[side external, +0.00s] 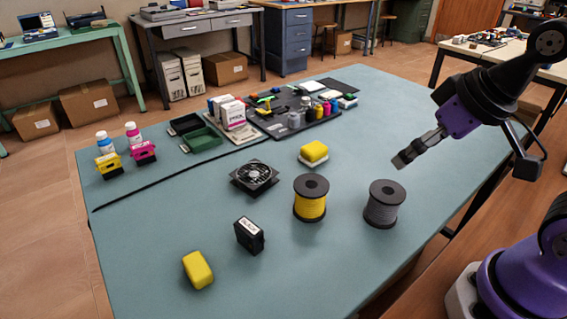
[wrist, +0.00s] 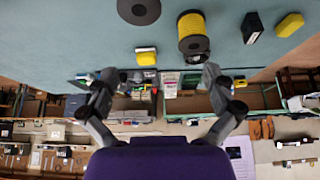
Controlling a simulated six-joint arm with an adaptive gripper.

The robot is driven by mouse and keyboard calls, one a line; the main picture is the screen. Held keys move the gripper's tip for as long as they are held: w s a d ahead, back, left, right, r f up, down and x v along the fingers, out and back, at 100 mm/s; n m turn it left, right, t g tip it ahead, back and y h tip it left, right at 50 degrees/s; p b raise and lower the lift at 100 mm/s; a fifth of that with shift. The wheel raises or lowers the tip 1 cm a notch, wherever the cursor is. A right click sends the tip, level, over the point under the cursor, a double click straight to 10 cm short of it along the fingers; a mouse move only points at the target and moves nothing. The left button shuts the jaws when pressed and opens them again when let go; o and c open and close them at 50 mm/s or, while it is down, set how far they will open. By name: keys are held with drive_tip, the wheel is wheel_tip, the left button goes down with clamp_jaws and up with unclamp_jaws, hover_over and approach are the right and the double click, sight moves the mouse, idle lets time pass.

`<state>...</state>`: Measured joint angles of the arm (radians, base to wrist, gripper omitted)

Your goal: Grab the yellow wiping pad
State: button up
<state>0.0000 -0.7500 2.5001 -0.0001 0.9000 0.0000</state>
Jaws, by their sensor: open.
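Two yellow pad-like things lie on the teal table (side external: 130,270). One is a plain yellow block (side external: 198,270) near the front left edge; it also shows at the upper right of the wrist view (wrist: 289,25). The other is a yellow pad with a white underside (side external: 313,152), behind the yellow spool; it shows left of that spool in the wrist view (wrist: 146,55). I cannot tell for sure which one is the wiping pad. My gripper (side external: 404,158) is above the table's right side, apart from both. In the wrist view its fingers (wrist: 159,76) are spread and empty.
A yellow spool (side external: 310,204) and a grey spool (side external: 384,205) stand upright near my gripper. A black fan (side external: 254,177) and a small black box (side external: 249,235) lie further left. A dark tray (side external: 300,118) with bottles is at the back. The front middle is clear.

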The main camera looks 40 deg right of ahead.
drive_tip(key=g, duration=0.1)
hover_over(314, 146)
drive_tip(key=s, duration=0.5)
wheel_tip(314, 146, down, 7)
drive_tip(key=x, duration=0.5)
drive_tip(key=shift+w+r, duration=0.15)
drive_tip(key=shift+w, duration=0.15)
drive_tip(key=x, duration=0.6)
drive_tip(key=shift+w, duration=0.15)
drive_tip(key=c, duration=1)
